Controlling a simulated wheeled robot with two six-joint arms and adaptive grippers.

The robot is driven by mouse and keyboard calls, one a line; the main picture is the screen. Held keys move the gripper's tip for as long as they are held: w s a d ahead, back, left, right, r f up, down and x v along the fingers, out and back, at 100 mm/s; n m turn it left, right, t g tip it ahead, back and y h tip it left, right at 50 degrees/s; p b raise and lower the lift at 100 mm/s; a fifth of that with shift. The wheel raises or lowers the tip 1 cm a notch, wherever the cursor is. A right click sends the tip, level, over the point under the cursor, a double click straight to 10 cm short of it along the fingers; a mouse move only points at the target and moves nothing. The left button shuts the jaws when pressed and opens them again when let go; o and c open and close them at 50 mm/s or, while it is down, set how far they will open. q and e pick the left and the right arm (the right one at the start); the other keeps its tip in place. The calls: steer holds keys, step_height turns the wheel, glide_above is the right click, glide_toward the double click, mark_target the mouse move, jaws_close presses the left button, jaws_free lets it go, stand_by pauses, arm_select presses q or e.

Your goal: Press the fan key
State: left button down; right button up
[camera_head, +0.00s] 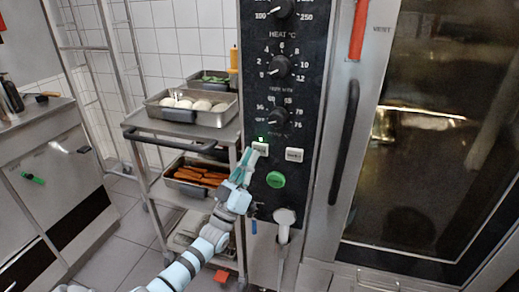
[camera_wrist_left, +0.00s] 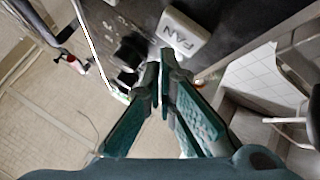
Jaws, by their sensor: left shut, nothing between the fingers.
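The fan key is a white block labelled FAN in the left wrist view (camera_wrist_left: 184,34). In the head view, the left white key (camera_head: 261,148) on the black control panel (camera_head: 256,98) sits at my left gripper's tip, its label not readable. My left gripper (camera_head: 247,158) is shut and empty, its fingers pointing up at the panel. In the left wrist view the closed fingertips (camera_wrist_left: 163,66) are just below the fan key's edge. I cannot tell whether they touch it. My right gripper is not in view.
A second white key (camera_head: 294,154) is to the right, and a round green button (camera_head: 275,179) is below. Dials (camera_head: 279,68) are above. A long door handle (camera_head: 348,140) is right of the panel. A trolley (camera_head: 190,129) with food trays stands left.

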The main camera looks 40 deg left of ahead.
arm_select(q)
steer(key=s+p, duration=0.1)
steer(key=s+d+p, duration=0.1)
steer(key=s, duration=0.1)
steer(key=s+p, duration=0.1)
steer(key=shift+s+d+r, duration=0.1)
steer(key=shift+s+d, duration=0.15)
steer(key=shift+d, duration=0.05)
stand_by(0.7)
